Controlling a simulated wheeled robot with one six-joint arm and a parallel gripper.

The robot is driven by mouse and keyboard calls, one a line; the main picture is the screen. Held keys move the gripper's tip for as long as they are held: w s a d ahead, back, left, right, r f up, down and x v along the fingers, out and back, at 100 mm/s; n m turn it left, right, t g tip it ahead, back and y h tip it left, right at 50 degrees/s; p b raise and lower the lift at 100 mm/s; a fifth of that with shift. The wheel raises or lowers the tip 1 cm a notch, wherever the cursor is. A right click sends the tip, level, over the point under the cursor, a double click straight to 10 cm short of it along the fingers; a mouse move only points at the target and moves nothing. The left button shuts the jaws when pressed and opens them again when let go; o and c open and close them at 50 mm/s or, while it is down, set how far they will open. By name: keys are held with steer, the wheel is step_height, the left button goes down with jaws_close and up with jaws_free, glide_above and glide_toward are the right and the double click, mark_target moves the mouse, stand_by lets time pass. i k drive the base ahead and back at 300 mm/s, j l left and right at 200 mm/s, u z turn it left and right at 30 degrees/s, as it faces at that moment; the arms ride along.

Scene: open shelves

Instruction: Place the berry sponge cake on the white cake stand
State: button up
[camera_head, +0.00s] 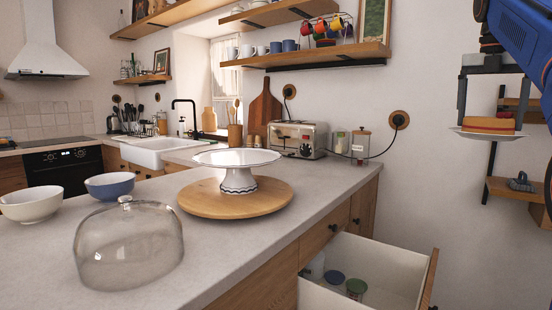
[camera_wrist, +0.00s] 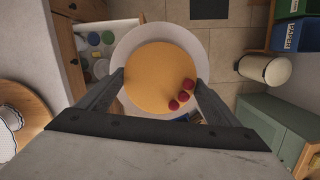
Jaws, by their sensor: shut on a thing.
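The berry sponge cake (camera_head: 488,125) is a round yellow cake with a red layer, on a white plate (camera_head: 458,132) at the right of the head view. In the wrist view the cake (camera_wrist: 150,75) shows three red berries near its edge, with the plate (camera_wrist: 130,45) around it. My gripper (camera_head: 493,112) is shut on the cake, one finger at each side, and holds it in the air right of the counter. The white cake stand (camera_head: 238,158) is upright and empty on a round wooden board (camera_head: 205,202), to the left of my gripper.
A glass dome (camera_head: 128,248) stands on the counter at front left, near a white bowl (camera_head: 32,205) and a blue bowl (camera_head: 110,186). A toaster (camera_head: 298,138) is behind the stand. An open drawer (camera_head: 385,262) with jars sticks out below the counter, between stand and gripper.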

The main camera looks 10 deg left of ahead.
mark_target(238, 157)
steer(key=i+l+u, duration=0.1)
steer(key=u, duration=0.3)
steer(key=i+l+u, duration=0.2)
steer(key=u, duration=0.15)
steer(key=i+l+u, duration=0.2)
steer(key=u, duration=0.2)
steer(key=i+l+u, duration=0.1)
steer(key=l+u, duration=0.25)
steer(key=i+l+u, duration=0.2)
steer(key=l+u, duration=0.2)
steer(key=l, duration=0.1)
